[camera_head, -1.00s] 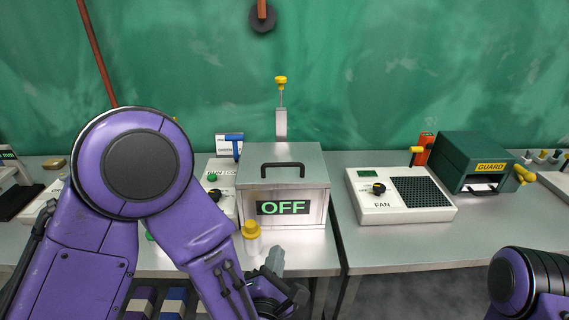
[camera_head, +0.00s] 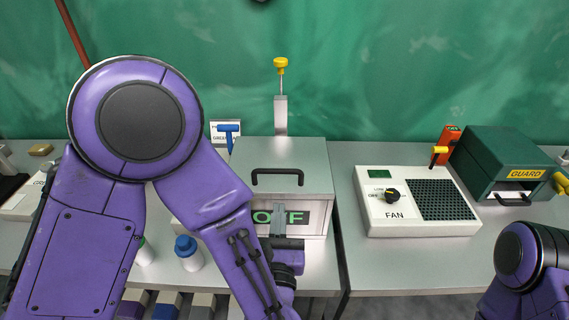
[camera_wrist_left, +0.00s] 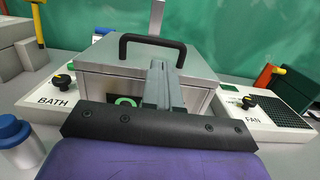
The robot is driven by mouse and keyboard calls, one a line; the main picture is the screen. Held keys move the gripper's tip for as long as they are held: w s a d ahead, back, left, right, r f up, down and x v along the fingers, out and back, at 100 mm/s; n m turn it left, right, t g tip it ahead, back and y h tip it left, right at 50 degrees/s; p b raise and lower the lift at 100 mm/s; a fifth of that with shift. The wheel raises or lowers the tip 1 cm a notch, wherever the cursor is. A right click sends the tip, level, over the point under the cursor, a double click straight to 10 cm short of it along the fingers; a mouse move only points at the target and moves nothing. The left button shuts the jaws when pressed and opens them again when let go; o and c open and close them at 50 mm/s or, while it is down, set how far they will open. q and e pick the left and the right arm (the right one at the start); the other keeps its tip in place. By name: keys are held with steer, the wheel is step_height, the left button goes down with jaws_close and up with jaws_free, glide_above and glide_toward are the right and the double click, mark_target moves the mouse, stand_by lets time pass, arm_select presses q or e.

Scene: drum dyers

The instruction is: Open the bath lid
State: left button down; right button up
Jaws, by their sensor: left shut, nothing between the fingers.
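The bath is a steel box with a flat lid (camera_head: 245,152) that lies closed on top. The lid carries a black arched handle (camera_head: 277,176), which also shows in the left wrist view (camera_wrist_left: 152,41). A green OFF sign (camera_head: 300,217) is on the box front, partly covered by my gripper. My left gripper (camera_head: 278,212) is shut and empty, in front of the box and below the handle. In the left wrist view its grey fingers (camera_wrist_left: 158,72) point at the box front, just short of the handle. Of my right arm only a purple part shows; its gripper is out of view.
A fan unit (camera_head: 390,227) stands to the right, with a green GUARD box (camera_head: 505,153) behind it. A blue-capped bottle (camera_head: 188,253) stands left of my forearm. The bath's control panel (camera_wrist_left: 52,97) shows a black knob. A yellow-topped post (camera_head: 281,70) rises behind the lid.

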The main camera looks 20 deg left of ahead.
mark_target(279, 180)
arm_select(q)
steer(key=b+x, duration=0.1)
steer(key=x, duration=0.2)
steer(key=b+x, duration=0.1)
steer(key=x, duration=0.2)
steer(key=b+x, duration=0.2)
steer(key=x, duration=0.1)
steer(key=shift+s+a+r, duration=0.1)
steer(key=shift+a+r, duration=0.05)
steer(key=shift+r, duration=0.25)
